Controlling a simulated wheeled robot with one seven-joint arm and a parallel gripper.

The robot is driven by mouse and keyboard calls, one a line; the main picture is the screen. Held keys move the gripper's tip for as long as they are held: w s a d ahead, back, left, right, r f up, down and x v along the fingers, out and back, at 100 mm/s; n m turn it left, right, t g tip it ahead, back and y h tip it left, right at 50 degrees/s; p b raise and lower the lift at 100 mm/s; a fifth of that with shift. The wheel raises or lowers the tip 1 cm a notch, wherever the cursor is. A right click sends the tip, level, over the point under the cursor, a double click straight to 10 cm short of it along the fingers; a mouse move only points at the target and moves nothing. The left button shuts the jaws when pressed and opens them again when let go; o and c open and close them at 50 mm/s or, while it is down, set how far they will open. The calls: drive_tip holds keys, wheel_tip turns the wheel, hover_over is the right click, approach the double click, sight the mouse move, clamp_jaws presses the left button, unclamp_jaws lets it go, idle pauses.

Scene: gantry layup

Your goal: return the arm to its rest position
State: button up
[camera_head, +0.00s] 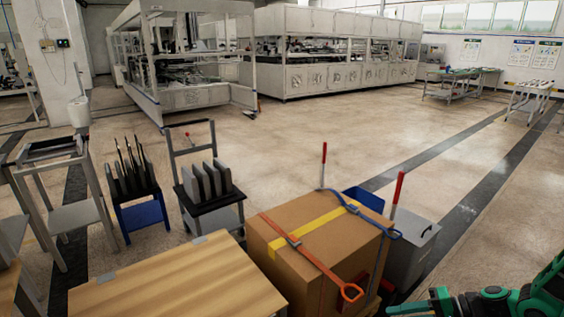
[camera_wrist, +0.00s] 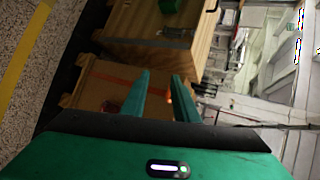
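My green arm and gripper (camera_head: 418,305) show at the bottom right corner of the head view, to the right of a strapped cardboard box (camera_head: 325,235). In the wrist view, the two green fingers of my gripper (camera_wrist: 160,76) stand apart with a gap between them. Nothing is held between them. A box with an orange strap (camera_wrist: 100,82) lies beyond the fingers, apart from them as far as I can tell. The rest of my arm is cut off by the frame edge.
A wooden-topped table (camera_head: 180,285) stands left of the box. A grey bin (camera_head: 410,250) stands right behind it. Carts with upright panels (camera_head: 205,180) and dark tools (camera_head: 135,170) are at left. A wooden crate (camera_wrist: 145,52) shows in the wrist view. Open floor (camera_head: 330,130) lies behind.

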drive_tip(key=s+d+r+g+h, duration=0.1)
drive_tip(key=s+d+r+h, duration=0.1)
drive_tip(key=s+r+h, duration=0.2)
drive_tip(key=s+d+r+m+g+h, duration=0.1)
drive_tip(key=s+r+h, duration=0.3)
drive_tip(key=s+r, duration=0.7)
drive_tip(key=s+d+r+g+h, duration=0.1)
drive_tip(key=s+d+r+h, duration=0.2)
drive_tip(key=s+r, duration=0.5)
wheel_tip(320, 180, up, 6)
drive_tip(key=shift+r+m+h, duration=0.2)
drive_tip(key=shift+m+h, duration=0.2)
drive_tip(key=shift+g, duration=0.3)
drive_tip(key=shift+w+f, duration=0.25)
drive_tip(key=shift+w, duration=0.25)
